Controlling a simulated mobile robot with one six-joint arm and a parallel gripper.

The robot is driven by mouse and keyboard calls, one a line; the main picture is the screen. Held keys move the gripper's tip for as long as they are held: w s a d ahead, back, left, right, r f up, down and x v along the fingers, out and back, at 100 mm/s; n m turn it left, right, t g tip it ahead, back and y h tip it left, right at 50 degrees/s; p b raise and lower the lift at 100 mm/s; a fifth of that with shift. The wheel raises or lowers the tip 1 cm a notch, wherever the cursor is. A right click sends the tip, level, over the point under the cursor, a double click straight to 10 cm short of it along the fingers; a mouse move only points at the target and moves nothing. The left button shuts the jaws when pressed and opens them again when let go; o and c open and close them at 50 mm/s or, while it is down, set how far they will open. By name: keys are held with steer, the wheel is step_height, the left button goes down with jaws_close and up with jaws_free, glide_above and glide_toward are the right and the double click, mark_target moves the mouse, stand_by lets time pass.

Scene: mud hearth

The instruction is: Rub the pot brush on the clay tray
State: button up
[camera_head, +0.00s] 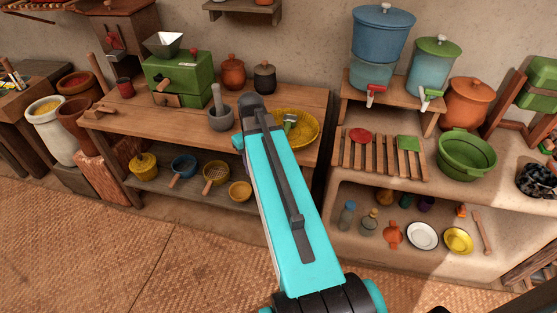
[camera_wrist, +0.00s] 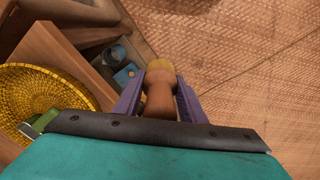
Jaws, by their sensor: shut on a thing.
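The pot brush (camera_wrist: 158,100), a brown wooden piece with a paler yellowish end, is held between the purple fingers of my gripper (camera_wrist: 159,84) in the wrist view. My gripper is shut on it. In that view the brush shows beside the table's edge, with floor matting behind it. In the head view my turquoise arm hides the fingers and the brush. I cannot make out a clay tray for certain in either view.
A yellow woven basket (camera_head: 308,124) with a green-handled thing in it stands on the wooden table (camera_head: 170,130), close to my arm; the basket also shows in the wrist view (camera_wrist: 70,88). A grey mortar (camera_head: 221,118) stands left of my arm. The floor matting (camera_head: 110,245) is clear.

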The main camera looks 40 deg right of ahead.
steer(key=w+a+f, duration=0.1)
steer(key=w+a, duration=0.1)
steer(key=a, duration=1)
steer(key=w+a+n, duration=0.1)
steer(key=w+a, duration=0.2)
steer(key=a, duration=0.9)
steer(key=shift+w+a+f, duration=0.3)
steer(key=shift+a+f, duration=0.05)
steer(key=shift+a, duration=0.05)
steer(key=shift+s, duration=0.1)
